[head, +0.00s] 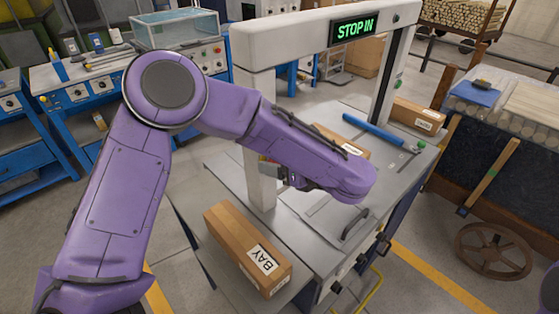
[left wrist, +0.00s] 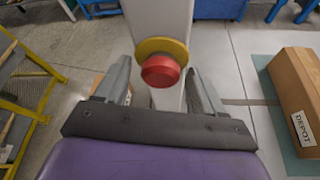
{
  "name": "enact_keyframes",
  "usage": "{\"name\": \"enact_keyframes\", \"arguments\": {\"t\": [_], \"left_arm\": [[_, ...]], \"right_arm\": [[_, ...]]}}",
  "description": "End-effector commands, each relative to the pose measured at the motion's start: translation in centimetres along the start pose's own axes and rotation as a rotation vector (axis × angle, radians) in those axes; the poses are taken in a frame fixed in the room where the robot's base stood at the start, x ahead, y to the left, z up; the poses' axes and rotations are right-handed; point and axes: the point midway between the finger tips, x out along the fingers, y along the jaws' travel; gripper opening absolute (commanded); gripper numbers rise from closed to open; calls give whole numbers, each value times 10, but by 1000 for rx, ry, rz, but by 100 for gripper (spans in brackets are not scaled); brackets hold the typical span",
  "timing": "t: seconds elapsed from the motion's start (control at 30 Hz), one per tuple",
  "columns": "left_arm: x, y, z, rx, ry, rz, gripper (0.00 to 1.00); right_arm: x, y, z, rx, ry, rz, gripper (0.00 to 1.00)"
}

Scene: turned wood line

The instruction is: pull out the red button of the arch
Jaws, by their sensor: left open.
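The red button (left wrist: 160,70) sits on a yellow round base (left wrist: 162,47) on the pale post of the arch. In the head view my left gripper (head: 272,172) is beside the arch's near left post, partly hidden by my forearm, and the button cannot be made out there. My right gripper is out of view.
A box labelled "BAY" (head: 245,248) lies on the table's near end. A blue bar (head: 378,132) and a brown box (head: 418,117) lie farther back. A "DEPOT" box (left wrist: 297,90) is at right in the left wrist view. A spoked wheel (head: 493,250) lies on the floor.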

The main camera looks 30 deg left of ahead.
Motion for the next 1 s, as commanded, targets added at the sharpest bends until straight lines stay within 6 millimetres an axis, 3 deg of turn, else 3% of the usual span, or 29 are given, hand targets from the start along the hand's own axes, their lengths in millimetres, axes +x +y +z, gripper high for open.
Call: {"name": "enact_keyframes", "arguments": {"t": [0.17, 0.3, 0.4, 0.67, 0.9, 0.93, 1.0], "left_arm": [[0, 0, 0, 0, 0, 0, 69], [0, 0, 0, 0, 0, 0, 26], [0, 0, 0, 0, 0, 0, 0], [-15, -2, -10, -1, -2, -3, 0], [-18, -1, -8, 2, 1, -3, 0], [-18, -1, -8, 2, 1, -3, 53], [-18, -1, -8, 2, 1, -2, 69]], "right_arm": [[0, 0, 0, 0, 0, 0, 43], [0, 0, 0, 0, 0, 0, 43], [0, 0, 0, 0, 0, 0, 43], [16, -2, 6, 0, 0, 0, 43], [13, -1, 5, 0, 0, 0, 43], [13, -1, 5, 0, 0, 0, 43], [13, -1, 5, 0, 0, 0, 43]]}}
